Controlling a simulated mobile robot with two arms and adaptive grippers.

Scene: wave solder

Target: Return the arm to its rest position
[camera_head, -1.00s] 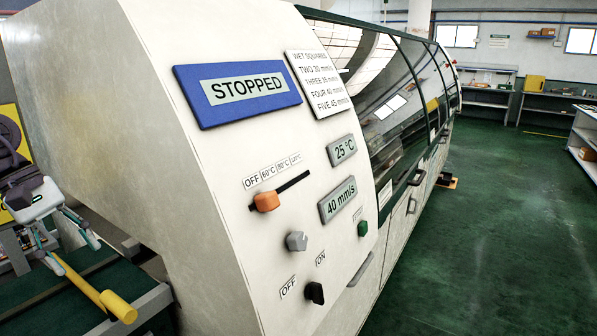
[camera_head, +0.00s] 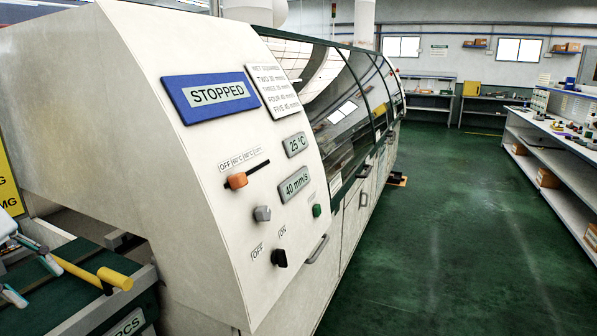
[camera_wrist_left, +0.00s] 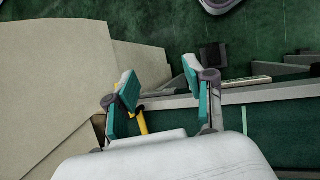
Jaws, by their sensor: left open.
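My left gripper (camera_head: 34,280) is at the lower left edge of the head view, beside the near end of the white machine (camera_head: 120,110). Only its white and teal fingers show there; most of the arm is out of the picture. In the left wrist view the gripper (camera_wrist_left: 160,80) has its two teal fingers spread apart with nothing between the tips. A yellow handle (camera_head: 115,279) lies close to the gripper in the head view, and yellow also shows by a finger in the wrist view (camera_wrist_left: 143,122). My right gripper is not in view.
The machine panel has a blue STOPPED display (camera_head: 210,95), an orange slider (camera_head: 236,181), a grey knob (camera_head: 262,213) and a black knob (camera_head: 279,257). A dark green conveyor bed (camera_head: 45,305) is at lower left. Shelving (camera_head: 560,150) stands at right; the green floor (camera_head: 430,230) between is clear.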

